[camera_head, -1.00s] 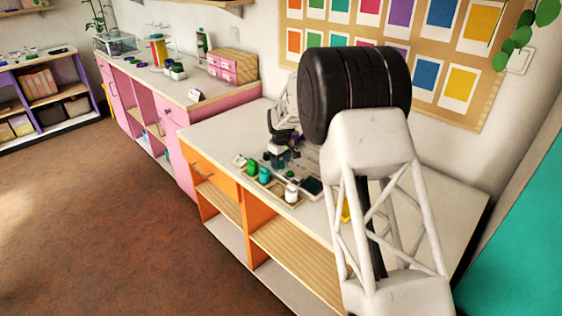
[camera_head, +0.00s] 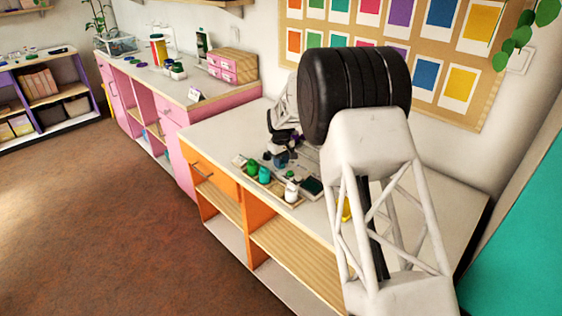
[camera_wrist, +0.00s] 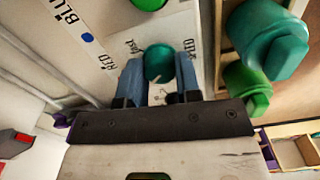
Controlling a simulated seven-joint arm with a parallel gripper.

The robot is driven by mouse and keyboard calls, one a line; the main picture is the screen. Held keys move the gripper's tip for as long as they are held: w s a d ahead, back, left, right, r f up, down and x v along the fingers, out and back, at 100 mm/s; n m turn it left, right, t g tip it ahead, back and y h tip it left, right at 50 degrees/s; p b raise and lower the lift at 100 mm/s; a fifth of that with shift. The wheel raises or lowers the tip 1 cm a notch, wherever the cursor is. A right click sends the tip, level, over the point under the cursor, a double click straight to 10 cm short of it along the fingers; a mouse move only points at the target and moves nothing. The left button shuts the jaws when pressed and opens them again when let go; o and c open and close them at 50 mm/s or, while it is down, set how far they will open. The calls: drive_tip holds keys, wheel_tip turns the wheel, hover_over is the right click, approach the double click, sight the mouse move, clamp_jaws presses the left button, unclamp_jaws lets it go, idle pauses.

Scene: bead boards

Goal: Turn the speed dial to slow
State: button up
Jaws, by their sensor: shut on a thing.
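In the wrist view, a round green knob (camera_wrist: 159,63), which I take to be the speed dial, stands on a pale panel (camera_wrist: 112,20). My gripper (camera_wrist: 160,75) has its two blue fingers on either side of the knob, shut on it. In the head view, my gripper (camera_head: 281,159) is low over the equipment on the white worktop, and the knob cannot be made out there.
Green bottles (camera_wrist: 268,40) stand close to the right of my gripper in the wrist view. A second green round part (camera_wrist: 150,4) and a blue dot (camera_wrist: 87,37) are on the panel.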

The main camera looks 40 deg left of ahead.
drive_tip(key=m, duration=0.4)
drive_tip(key=shift+r, duration=0.1)
drive_tip(key=shift+m, duration=1.7)
drive_tip(key=o, duration=0.9)
drive_tip(key=shift+o, duration=0.2)
drive_tip(key=shift+r, duration=3.9)
